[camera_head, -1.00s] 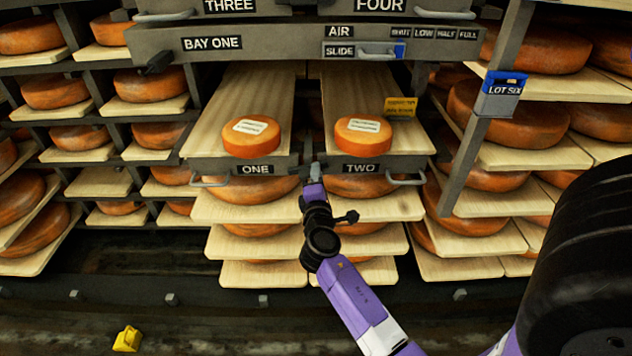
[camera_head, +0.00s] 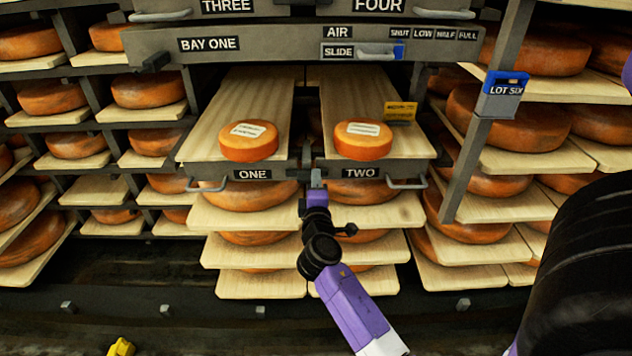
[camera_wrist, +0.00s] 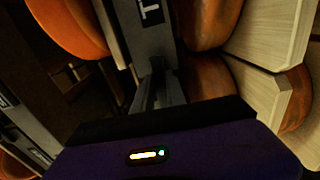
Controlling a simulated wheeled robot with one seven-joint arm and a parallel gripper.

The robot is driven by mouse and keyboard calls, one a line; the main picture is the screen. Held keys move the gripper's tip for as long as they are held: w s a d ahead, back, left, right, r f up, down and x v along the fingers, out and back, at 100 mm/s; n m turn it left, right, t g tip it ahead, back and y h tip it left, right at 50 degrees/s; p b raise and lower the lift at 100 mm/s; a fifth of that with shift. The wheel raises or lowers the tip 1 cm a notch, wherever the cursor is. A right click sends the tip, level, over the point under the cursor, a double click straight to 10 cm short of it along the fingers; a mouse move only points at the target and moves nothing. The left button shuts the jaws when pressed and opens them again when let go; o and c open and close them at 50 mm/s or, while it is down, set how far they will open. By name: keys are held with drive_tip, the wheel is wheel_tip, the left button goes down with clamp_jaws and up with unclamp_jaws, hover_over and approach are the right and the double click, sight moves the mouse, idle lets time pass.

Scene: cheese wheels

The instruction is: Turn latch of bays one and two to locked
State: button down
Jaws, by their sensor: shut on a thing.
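Two pull-out boards carry labels ONE (camera_head: 252,174) and TWO (camera_head: 360,173) on grey front rails. A labelled orange cheese wheel (camera_head: 249,141) sits on board one, another (camera_head: 363,141) on board two. A dark grey upright piece (camera_head: 307,152), perhaps the latch, stands in the gap between the rails. My gripper (camera_head: 316,179) is at this gap, shut on a small grey part that I take for the latch. Its fingers and that part show dark in the wrist view (camera_wrist: 158,92). The latch's exact turn is hidden.
A grey beam (camera_head: 290,45) marked BAY ONE, with a slide handle, crosses above the boards. Handles (camera_head: 207,185) stick out below the rails. A post with a LOT SIX box (camera_head: 502,95) stands at right. A yellow object (camera_head: 121,347) lies on the floor at lower left.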

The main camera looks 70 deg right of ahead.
drive_tip(key=c, duration=1.4)
unclamp_jaws()
drive_tip(key=shift+o, duration=0.2)
drive_tip(key=v, duration=0.7)
drive_tip(key=shift+s+a, duration=0.15)
drive_tip(key=shift+a, duration=0.2)
